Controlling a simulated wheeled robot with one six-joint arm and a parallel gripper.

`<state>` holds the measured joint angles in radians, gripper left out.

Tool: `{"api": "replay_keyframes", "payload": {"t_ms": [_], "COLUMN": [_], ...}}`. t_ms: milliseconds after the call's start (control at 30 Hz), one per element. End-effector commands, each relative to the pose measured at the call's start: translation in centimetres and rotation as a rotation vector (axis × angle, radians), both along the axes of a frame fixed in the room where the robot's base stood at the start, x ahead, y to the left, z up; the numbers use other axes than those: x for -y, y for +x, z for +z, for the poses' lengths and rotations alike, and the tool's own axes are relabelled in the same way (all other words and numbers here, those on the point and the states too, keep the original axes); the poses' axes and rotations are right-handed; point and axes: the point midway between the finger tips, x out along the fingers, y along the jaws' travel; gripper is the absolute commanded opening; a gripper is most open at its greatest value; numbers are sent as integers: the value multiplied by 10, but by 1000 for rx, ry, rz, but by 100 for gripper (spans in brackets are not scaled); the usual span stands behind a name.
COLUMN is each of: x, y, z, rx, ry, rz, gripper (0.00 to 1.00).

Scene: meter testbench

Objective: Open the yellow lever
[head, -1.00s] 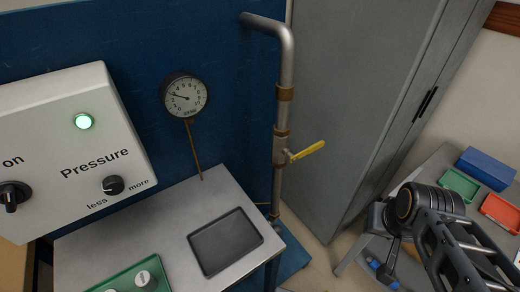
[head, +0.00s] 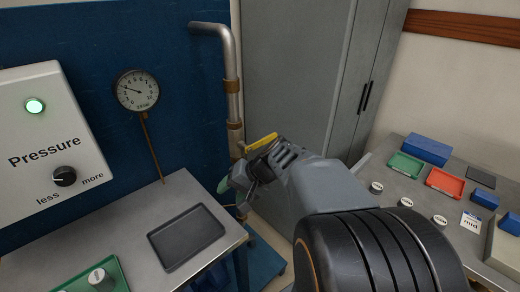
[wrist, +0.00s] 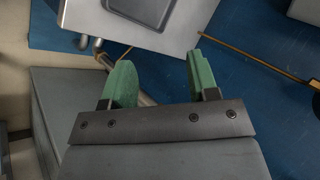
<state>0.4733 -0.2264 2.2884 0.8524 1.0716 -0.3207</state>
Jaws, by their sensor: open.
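The yellow lever (head: 262,142) sticks out to the right from a valve on the vertical metal pipe (head: 232,95), tilted slightly up, in the head view. My gripper (head: 236,187) is just below the lever, in front of the pipe, and partly hides the valve. In the wrist view my gripper (wrist: 160,62) shows two green fingers spread apart with no lever between them. A short piece of pipe shows behind the left finger. The lever is not visible in the wrist view. I cannot tell whether the gripper touches the pipe.
A pressure gauge (head: 136,90) on a thin stem and a control box (head: 50,140) with a lit green lamp stand left. A dark tray (head: 187,237) lies on the bench below. A grey cabinet (head: 290,75) stands behind the lever. A side table with colored bins is right.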

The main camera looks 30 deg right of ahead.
Motion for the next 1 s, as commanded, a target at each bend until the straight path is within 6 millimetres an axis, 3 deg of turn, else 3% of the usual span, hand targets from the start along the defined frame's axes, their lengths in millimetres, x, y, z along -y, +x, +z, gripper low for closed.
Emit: {"api": "replay_keyframes", "payload": {"t_ms": [33, 200, 400, 500, 667, 1000], "x": [23, 109, 204, 233, 251, 240], "y": [16, 54, 60, 56, 62, 124], "z": [-17, -16, -12, -11, -8, -7], "rx": [44, 281, 536, 617, 671, 673], "ry": [97, 353, 485, 509, 522, 524], "rz": [-90, -356, -590, -657, -700, -700], "gripper": [54, 54, 54, 54, 54, 54]}}
